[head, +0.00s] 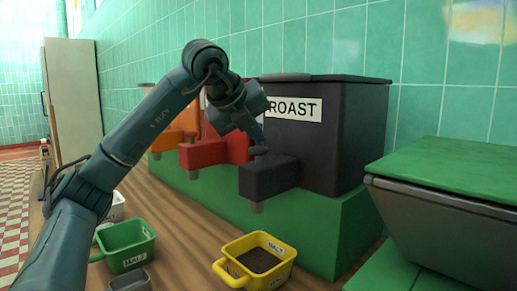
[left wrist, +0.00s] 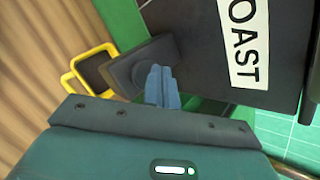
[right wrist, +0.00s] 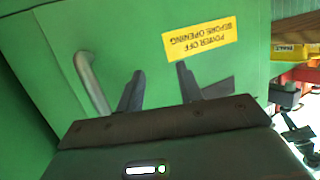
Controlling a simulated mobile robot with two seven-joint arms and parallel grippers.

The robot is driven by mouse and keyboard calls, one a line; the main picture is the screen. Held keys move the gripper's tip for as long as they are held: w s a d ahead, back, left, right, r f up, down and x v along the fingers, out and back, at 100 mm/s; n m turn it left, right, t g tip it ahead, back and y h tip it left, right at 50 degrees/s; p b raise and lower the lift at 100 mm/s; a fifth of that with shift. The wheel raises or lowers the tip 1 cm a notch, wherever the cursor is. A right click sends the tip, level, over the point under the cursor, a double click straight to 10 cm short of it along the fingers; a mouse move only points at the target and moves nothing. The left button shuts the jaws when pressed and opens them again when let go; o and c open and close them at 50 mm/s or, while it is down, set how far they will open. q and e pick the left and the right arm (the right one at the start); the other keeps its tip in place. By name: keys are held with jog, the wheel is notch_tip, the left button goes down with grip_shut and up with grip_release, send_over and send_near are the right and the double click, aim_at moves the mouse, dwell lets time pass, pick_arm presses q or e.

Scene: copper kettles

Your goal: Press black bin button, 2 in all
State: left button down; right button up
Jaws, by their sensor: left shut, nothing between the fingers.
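The black bin (head: 345,135) bears a ROAST label and stands on a green stand. A dark dispenser block (head: 268,178) sticks out from its front, with a round black button (head: 258,151) on top. My left gripper (head: 257,143) is shut and empty, its fingertips right at the button. In the left wrist view the closed fingers (left wrist: 160,85) overlap the block; whether they touch or press the button I cannot tell. A yellow cup (head: 257,260) with dark grains stands below the spout. My right gripper (right wrist: 157,85) is open and empty, before a green panel.
A red dispenser (head: 200,152) and an orange one (head: 168,138) stand left of the black one. A green cup (head: 127,245) is on the wooden counter. A green-lidded grey box (head: 450,215) stands at right. A yellow warning sign (right wrist: 200,38) is on the green panel.

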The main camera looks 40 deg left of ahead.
aim_at(255, 149)
pick_arm(q)
jog(key=shift+f+b, duration=0.7)
jog(key=shift+f, duration=0.25)
dwell(0.6)
jog(key=shift+r, duration=0.1)
jog(key=shift+r+p, duration=1.2)
jog(key=shift+r, duration=0.05)
jog(key=shift+r, duration=0.1)
notch_tip(255, 149, up, 5)
jog(key=p, duration=0.5)
dwell(0.5)
